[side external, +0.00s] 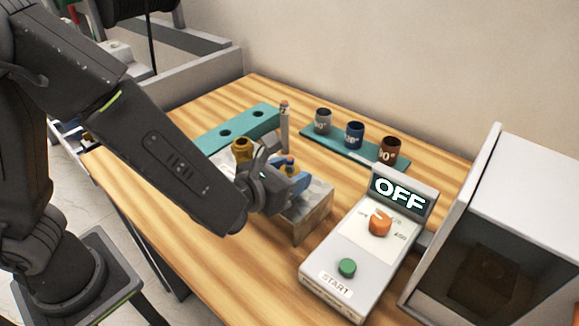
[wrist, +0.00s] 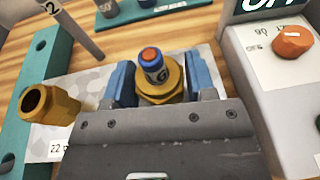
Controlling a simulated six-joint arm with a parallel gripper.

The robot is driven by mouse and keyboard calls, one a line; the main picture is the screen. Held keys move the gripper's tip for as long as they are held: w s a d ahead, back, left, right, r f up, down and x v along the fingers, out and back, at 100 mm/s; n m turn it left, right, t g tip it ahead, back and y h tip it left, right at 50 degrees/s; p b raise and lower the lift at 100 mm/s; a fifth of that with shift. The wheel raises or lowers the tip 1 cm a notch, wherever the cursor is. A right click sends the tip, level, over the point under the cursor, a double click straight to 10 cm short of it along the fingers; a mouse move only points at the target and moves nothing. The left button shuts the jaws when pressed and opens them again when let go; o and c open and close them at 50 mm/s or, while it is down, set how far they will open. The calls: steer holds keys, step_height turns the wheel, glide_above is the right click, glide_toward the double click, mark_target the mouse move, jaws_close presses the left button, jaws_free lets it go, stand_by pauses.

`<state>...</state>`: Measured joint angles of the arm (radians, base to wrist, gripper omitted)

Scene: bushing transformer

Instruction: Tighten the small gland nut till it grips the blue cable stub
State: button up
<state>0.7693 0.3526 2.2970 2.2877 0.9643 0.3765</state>
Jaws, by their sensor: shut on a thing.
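The small brass gland nut (wrist: 172,84) stands on a grey block in the wrist view. The blue cable stub (wrist: 154,71), with an orange end and a dark mark on its side, sticks up through the nut. My gripper (wrist: 161,86) has its blue fingers on either side of the nut and is shut on it. In the side view my gripper (side external: 285,184) is low over the block (side external: 313,217), and the stub's orange top (side external: 290,160) shows between the fingers. The nut's lower part and any gap around the stub are hidden.
A larger hollow brass fitting (wrist: 45,104) stands left of my gripper. Beyond are a teal holed rack (side external: 235,128), a pale rod (side external: 284,125) and several cups on a teal strip (side external: 340,145). A control box (side external: 355,255) reading OFF and a white-framed cabinet (side external: 525,200) stand right.

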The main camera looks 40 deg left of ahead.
steer(key=shift+m+g+h, duration=0.3)
steer(key=shift+m+h, duration=0.8)
steer(key=shift+h, duration=0.4)
steer(key=o, duration=1.4)
steer(key=shift+v, duration=3.05)
steer(key=shift+d, duration=0.1)
